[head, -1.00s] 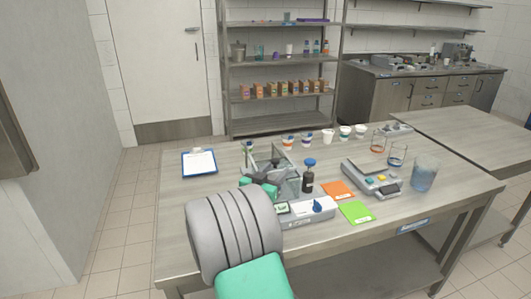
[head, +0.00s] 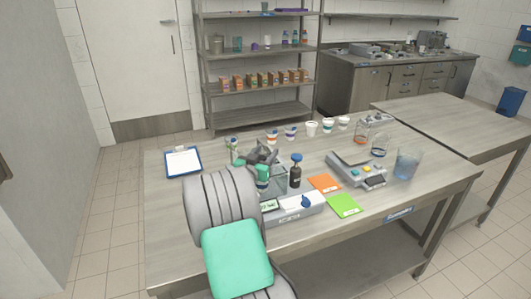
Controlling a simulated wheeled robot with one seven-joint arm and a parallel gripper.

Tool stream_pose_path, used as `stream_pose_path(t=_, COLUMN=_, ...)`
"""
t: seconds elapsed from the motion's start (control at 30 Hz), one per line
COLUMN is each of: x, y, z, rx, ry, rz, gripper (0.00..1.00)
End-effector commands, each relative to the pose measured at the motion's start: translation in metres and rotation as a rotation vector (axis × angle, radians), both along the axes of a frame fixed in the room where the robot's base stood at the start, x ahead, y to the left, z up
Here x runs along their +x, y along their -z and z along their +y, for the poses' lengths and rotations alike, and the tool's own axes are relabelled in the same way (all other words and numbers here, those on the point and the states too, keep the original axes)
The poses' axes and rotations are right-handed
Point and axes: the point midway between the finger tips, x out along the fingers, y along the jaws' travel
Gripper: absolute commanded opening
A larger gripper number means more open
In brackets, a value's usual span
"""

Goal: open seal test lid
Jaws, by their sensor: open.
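The seal tester is a white base (head: 306,212) with a small display and a blue knob (head: 305,201). Behind it is a clear-walled chamber (head: 279,184), mostly hidden by my arm and gripper. My gripper (head: 262,153), dark grey, is open over the chamber's left and far part. The lid cannot be made out clearly behind the gripper. I cannot tell whether the fingers touch the lid or how far it is raised.
A dark bottle with a blue cap (head: 295,172) stands close right of the chamber. Orange (head: 325,183) and green (head: 343,206) cards, a scale (head: 345,169) and a blue-tinted beaker (head: 407,164) are farther right. Several cups line the back. A clipboard (head: 183,162) lies left.

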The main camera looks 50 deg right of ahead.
Motion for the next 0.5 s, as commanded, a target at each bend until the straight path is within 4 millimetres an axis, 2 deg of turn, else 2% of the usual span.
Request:
stream_pose_path(t=0.07, x=-0.0010, y=0.0002, z=-0.0010, rx=0.000, ry=0.002, rz=0.000, gripper=0.46)
stream_pose_path(t=0.5, x=-0.0010, y=0.0001, z=-0.0006, rx=0.000, ry=0.002, rz=0.000, gripper=0.10)
